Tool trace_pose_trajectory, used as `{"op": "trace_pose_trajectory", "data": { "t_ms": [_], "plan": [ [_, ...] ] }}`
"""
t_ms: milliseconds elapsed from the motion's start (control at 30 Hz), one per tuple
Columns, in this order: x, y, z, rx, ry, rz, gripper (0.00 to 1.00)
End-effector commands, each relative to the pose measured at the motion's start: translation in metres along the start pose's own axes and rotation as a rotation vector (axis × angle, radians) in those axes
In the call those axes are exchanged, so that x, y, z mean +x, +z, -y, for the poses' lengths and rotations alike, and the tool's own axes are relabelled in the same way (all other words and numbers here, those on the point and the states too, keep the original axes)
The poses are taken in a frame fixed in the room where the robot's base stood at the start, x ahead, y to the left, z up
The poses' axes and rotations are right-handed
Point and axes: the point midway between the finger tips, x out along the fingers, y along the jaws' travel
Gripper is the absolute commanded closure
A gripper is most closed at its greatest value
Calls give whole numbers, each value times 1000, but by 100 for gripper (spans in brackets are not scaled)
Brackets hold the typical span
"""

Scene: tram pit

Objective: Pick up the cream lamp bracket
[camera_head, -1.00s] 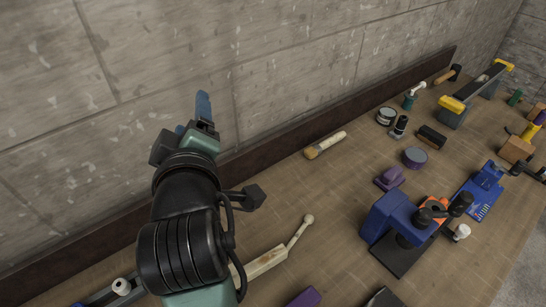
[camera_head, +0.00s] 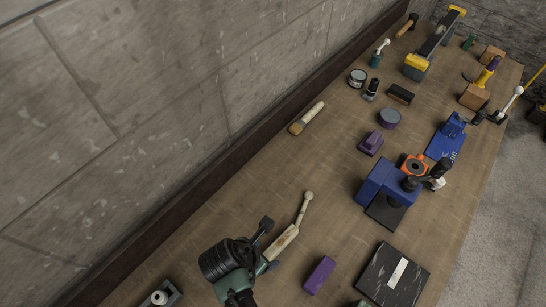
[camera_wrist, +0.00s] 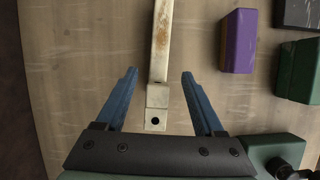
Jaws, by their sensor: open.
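The cream lamp bracket (camera_head: 283,241) lies on the wooden bench top, its thin arm and round knob pointing up and right in the head view. In the wrist view the bracket (camera_wrist: 160,50) is a worn cream bar with brownish stains, ending in a square block with a dark hole. My gripper (camera_wrist: 159,73) is open, with its two blue fingers on either side of the bracket's block end and a gap at each side. In the head view my gripper (camera_head: 271,265) is at the bracket's near end, partly hidden by my wrist.
A purple block (camera_head: 320,275) lies right of the bracket; it also shows in the wrist view (camera_wrist: 239,40). A dark slab (camera_head: 375,270) and a blue machine (camera_head: 384,184) stand further right. A brush (camera_head: 307,118) lies by the wall. Bench around the bracket's upper end is clear.

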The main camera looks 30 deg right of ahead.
Motion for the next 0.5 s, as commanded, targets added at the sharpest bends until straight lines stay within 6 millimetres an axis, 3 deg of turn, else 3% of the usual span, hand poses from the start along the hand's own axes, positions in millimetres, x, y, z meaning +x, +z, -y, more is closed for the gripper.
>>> {"op": "trace_pose_trajectory", "data": {
  "t_ms": [267,500],
  "plan": [
    [16,2,-1,3,1,0,30],
    [43,11,-1,3,0,-1,30]
  ]
}}
